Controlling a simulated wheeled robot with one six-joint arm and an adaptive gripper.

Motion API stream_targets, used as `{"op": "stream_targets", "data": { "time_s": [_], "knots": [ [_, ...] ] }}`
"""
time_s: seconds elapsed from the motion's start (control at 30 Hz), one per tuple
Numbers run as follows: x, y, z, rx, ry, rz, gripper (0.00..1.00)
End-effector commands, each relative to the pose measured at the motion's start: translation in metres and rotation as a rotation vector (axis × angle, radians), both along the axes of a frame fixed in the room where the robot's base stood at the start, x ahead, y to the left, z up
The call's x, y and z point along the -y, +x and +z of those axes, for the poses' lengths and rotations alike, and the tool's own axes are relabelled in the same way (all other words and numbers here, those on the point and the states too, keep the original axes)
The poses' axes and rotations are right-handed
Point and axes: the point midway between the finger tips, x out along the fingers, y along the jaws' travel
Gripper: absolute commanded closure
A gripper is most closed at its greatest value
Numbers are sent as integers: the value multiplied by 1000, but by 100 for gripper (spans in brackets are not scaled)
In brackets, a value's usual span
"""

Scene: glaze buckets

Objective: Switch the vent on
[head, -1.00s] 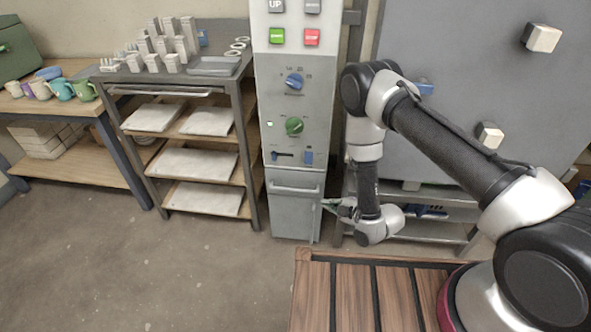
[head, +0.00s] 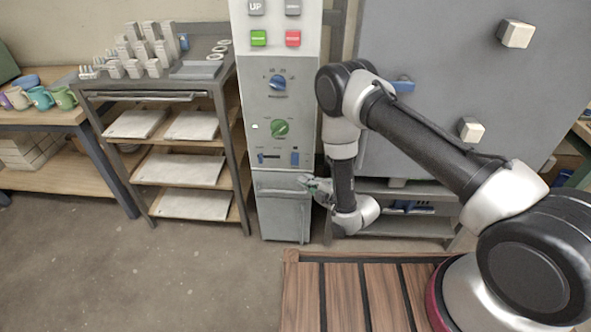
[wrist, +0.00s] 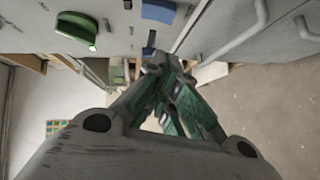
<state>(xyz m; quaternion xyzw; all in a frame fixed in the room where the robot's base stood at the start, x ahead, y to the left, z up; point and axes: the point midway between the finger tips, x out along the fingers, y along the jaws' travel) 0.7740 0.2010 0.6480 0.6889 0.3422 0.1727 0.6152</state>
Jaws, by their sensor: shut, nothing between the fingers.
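A tall grey control cabinet (head: 250,105) stands at the centre of the head view. Its face has a blue knob (head: 278,83), a green knob (head: 280,128) with a small lit lamp (head: 254,126) beside it, a dark slider (head: 268,157) and a blue switch (head: 295,158). The labels are too small to read, so I cannot tell which control is the vent's. My gripper (head: 318,188) is shut and empty, low by the cabinet's right edge, below the blue switch and apart from it in the picture. In the wrist view its closed fingers (wrist: 166,62) point towards the cabinet, with a green knob (wrist: 75,27) at upper left.
Green (head: 258,38) and red (head: 293,39) buttons sit higher on the cabinet. A handle (head: 283,190) crosses its lower door. A shelf rack (head: 240,160) stands left, a large grey panel (head: 430,60) right.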

Motion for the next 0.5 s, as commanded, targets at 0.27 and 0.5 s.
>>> {"op": "stream_targets", "data": {
  "time_s": [0.27,0.5],
  "knots": [
    [-42,42,-11,2,1,1,100],
    [-43,75,-20,0,1,-2,100]
  ]
}}
